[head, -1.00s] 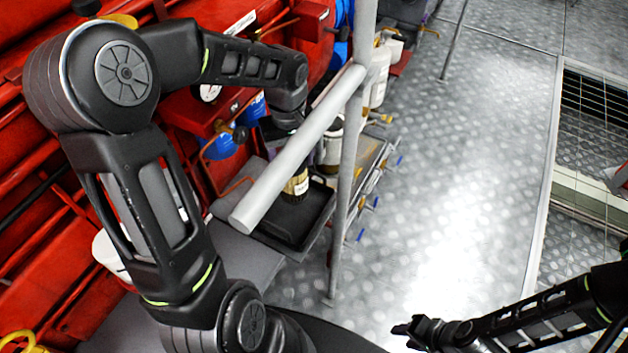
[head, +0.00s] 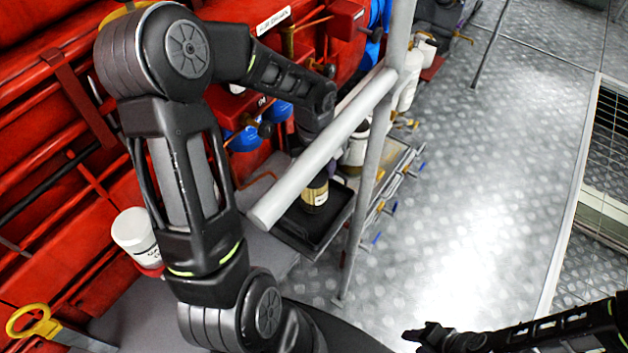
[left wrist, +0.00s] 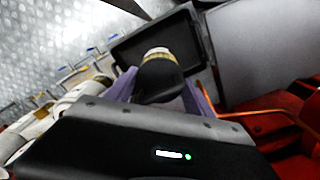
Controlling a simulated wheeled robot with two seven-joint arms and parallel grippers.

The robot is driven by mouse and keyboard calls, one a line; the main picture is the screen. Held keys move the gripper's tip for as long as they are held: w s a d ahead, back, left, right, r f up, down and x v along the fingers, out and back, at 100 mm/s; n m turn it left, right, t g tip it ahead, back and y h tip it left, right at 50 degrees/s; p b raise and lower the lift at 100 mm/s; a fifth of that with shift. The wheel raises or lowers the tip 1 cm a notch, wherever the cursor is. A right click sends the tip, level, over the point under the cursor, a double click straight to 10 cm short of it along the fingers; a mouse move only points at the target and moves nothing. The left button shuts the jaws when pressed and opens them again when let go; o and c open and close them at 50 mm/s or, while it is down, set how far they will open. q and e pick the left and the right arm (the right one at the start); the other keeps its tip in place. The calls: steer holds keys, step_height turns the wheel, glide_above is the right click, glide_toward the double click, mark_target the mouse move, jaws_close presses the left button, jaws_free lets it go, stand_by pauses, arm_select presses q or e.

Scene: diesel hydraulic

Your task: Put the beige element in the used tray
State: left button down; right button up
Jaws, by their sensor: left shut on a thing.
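The beige element (head: 314,193) is a short cylinder with a pale band and dark ends. It stands about upright over the dark tray (head: 277,238), which I take for the used tray. My left gripper (left wrist: 158,90) is shut on the element; its two fingers flank it in the left wrist view (left wrist: 156,54). I cannot tell whether the element touches the tray (left wrist: 128,50) floor. In the head view the railing and forearm hide most of the left gripper. My right gripper (head: 418,335) is low at the bottom right, away from the tray; its opening is unclear.
A grey railing (head: 322,150) crosses in front of my left forearm, with a post beside the tray. White containers (head: 358,145) stand behind it. A white jar (head: 135,235) and a yellow-handled tool (head: 35,325) are at left. The metal floor (head: 470,190) is clear.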

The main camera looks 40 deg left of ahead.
arm_select(q)
steer(key=shift+f, duration=1.8)
steer(key=shift+f, duration=0.2)
steer(key=shift+c, duration=1.9)
jaws_free()
step_height(320, 180, up, 12)
steer(key=shift+r, duration=0.2)
